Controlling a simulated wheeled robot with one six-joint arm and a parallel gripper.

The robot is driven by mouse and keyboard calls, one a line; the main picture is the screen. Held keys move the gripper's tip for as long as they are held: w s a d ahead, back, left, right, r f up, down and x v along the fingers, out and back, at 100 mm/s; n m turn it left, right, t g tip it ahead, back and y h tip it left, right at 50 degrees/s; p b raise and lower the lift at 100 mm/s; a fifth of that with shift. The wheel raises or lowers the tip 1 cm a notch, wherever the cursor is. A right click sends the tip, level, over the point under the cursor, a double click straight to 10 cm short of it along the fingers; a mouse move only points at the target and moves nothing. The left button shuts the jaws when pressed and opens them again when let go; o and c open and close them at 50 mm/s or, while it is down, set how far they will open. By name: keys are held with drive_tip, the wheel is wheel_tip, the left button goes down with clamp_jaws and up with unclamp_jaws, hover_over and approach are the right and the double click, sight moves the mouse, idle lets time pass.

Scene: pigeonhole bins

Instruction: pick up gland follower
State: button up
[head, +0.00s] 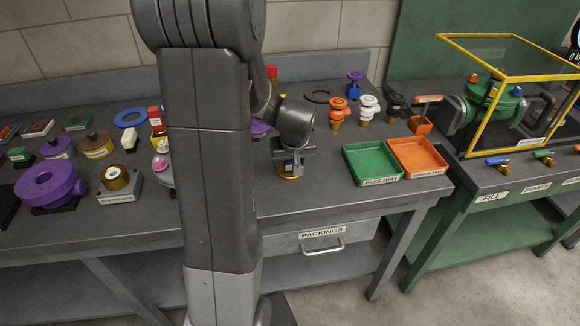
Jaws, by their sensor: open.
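My gripper (289,163) points down at the bench, just right of my arm's upright link, and is open. A small brass-coloured round part (290,176) sits directly below and between its fingers, partly hidden by them. It may be the gland follower, but no readable label confirms this. I cannot tell whether the fingers touch it. Another brass-coloured ring (116,177) sits on a labelled grey block at the left.
A green pass tray (372,180) and an orange tray (418,172) lie right of my gripper. Orange, white and dark valve-like parts stand behind them. A purple part (50,186) is at far left. A yellow-framed case stands at right. My arm hides the bench's middle.

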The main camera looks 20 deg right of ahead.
sight(290, 162)
drive_tip(key=shift+f, duration=0.15)
drive_tip(key=c, duration=1.2)
drive_tip(key=shift+o, duration=0.2)
wheel_tip(290, 162, up, 10)
